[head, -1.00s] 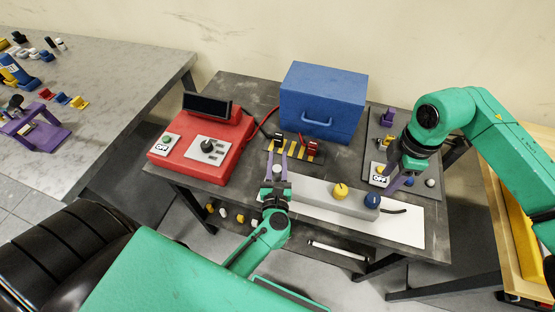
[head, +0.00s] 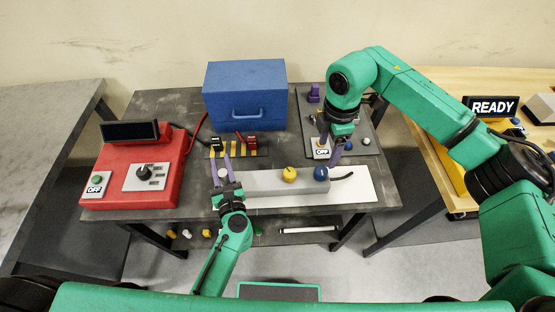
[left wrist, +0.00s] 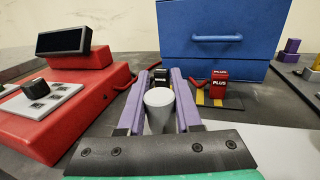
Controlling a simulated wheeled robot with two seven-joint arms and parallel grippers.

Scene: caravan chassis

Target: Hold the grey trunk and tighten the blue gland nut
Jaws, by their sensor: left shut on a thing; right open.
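The grey trunk (head: 270,189) lies along the front of the dark table on a white sheet. A yellow nut (head: 289,174) and the blue gland nut (head: 321,173) stand on its top, the blue one near the right end. My left gripper (head: 221,167) is at the trunk's left end, its purple fingers either side of a light grey round post (left wrist: 160,108), which seems part of the trunk; their contact is not clear. My right gripper (head: 331,152) is open and empty, just behind and above the blue nut, its fingers pointing down.
A red console (head: 130,185) is at left, a blue toolbox (head: 245,100) at the back. Black and red terminals (left wrist: 219,88) stand behind my left gripper. A grey board (head: 358,125) with an OFF switch lies behind my right gripper.

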